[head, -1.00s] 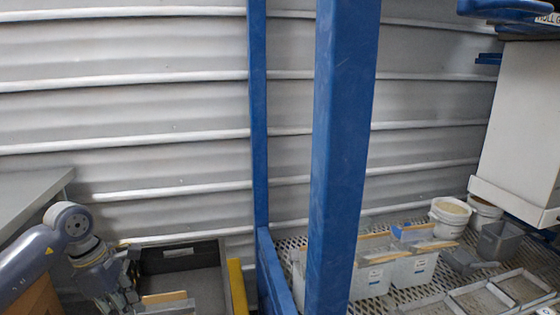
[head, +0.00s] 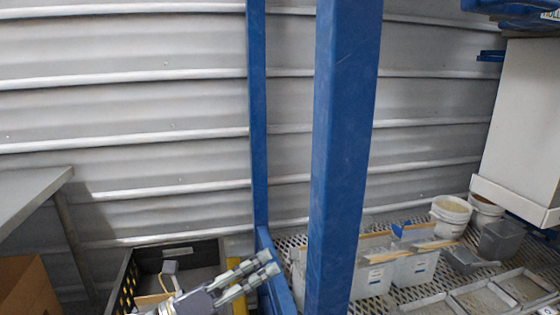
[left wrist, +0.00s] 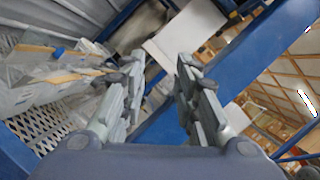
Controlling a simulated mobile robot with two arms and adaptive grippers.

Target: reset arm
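My left gripper (head: 272,263) shows at the bottom of the head view, above the dark crate (head: 125,284) and reaching right toward the blue frame. In the left wrist view its two fingers (left wrist: 160,62) stand apart with a clear gap and nothing between them. Beyond the gap are a blue beam (left wrist: 150,128) and a white panel (left wrist: 186,38). I cannot tell how close the fingertips are to the frame. My right gripper is in neither view.
A thick blue post (head: 340,150) and a thinner one (head: 258,110) stand ahead. Right of them, bins (head: 412,268), buckets (head: 450,215) and trays (head: 480,302) rest on a mesh shelf. A grey table (head: 30,190) and a brown box (head: 28,290) are at left. Corrugated wall behind.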

